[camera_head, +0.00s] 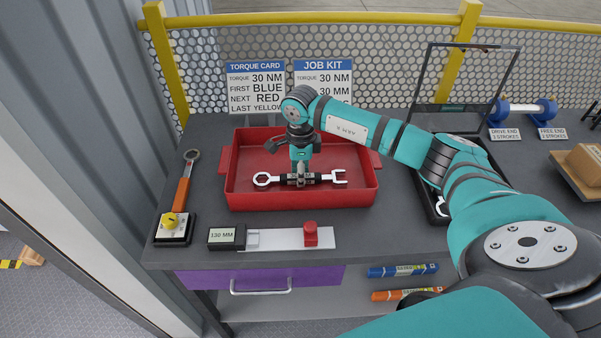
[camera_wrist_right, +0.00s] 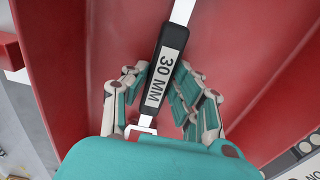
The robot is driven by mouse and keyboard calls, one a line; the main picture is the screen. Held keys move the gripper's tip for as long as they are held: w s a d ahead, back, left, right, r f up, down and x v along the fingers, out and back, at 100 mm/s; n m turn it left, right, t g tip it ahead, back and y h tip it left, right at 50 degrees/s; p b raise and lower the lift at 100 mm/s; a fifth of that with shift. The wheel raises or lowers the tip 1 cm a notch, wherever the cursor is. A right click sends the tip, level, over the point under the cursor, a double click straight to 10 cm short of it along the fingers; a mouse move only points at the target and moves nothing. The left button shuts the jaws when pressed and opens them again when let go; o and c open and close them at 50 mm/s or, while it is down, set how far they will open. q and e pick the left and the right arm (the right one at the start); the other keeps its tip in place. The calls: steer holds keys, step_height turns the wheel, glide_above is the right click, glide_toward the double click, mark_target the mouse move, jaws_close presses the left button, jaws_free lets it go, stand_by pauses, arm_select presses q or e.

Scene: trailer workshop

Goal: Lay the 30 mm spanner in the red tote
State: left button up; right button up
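The 30 mm spanner (camera_head: 326,177) has a black handle with bright ends, a ring at the left and an open jaw at the right. Its handle reads 30 MM in the right wrist view (camera_wrist_right: 165,75). It is inside the outline of the red tote (camera_head: 300,199), level and lengthwise; whether it touches the floor I cannot tell. My right gripper (camera_head: 300,174) points down over the tote, its fingers closed in on both sides of the handle. My left gripper is not in view.
A 130 MM block (camera_head: 227,236) and a white strip (camera_head: 275,240) lie in front of the tote. A black tray (camera_head: 432,205) with a frame is at the right, partly behind my arm. A cardboard box (camera_head: 585,163) sits far right.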

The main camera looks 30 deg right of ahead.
steer(key=o, duration=0.4)
steer(key=shift+o, duration=0.2)
steer(key=shift+r+p, duration=0.3)
steer(key=shift+p, duration=0.05)
steer(key=shift+r+b, duration=0.3)
steer(key=shift+b, duration=0.05)
step_height(320, 180, up, 11)
steer(key=b, duration=0.2)
